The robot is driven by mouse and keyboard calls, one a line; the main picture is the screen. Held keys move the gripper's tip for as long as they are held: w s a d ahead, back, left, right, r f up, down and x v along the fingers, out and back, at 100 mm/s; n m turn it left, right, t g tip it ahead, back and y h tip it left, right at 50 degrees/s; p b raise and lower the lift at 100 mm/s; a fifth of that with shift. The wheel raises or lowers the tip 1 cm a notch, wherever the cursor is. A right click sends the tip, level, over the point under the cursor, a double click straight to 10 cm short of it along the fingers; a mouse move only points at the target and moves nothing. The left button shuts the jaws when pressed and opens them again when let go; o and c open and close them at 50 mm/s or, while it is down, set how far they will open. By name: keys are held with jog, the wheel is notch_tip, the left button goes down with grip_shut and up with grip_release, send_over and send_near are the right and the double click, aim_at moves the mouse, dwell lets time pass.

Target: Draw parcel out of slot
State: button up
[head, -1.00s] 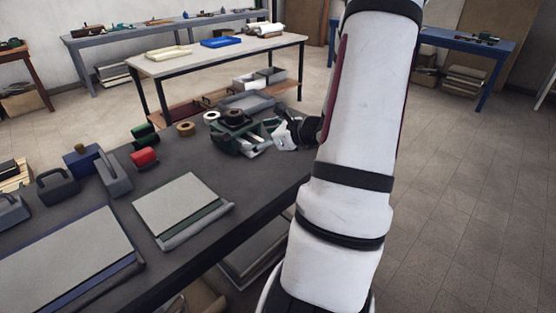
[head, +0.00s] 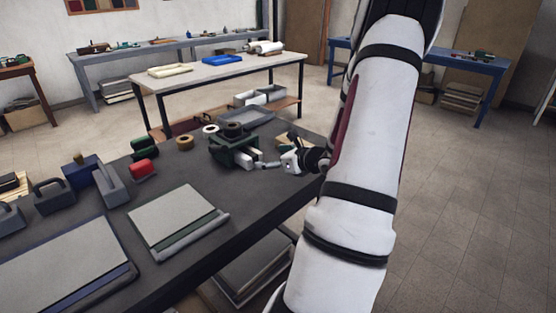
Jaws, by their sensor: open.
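A dark green holder (head: 228,146) stands near the right edge of the dark workbench, with a slot-like opening on its near right side. A pale block (head: 244,158) shows at that opening; it may be the parcel, but at this size I cannot be sure. My gripper (head: 271,161) is open, just right of the holder and low over the bench. One pale finger points left toward the block. I cannot tell whether it touches the block. No object shows between the fingers.
Tape rolls (head: 185,143), a red-topped stamp (head: 144,166) and grey tools (head: 110,184) stand to the left on the workbench (head: 175,265). A grey board (head: 175,218) lies nearer. A grey tray (head: 246,119) is behind the holder. Bench surface between board and holder is clear.

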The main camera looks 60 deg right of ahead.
aim_at(255, 157)
jog(key=b+x, duration=0.1)
jog(key=x, duration=1)
jog(key=shift+r, duration=0.1)
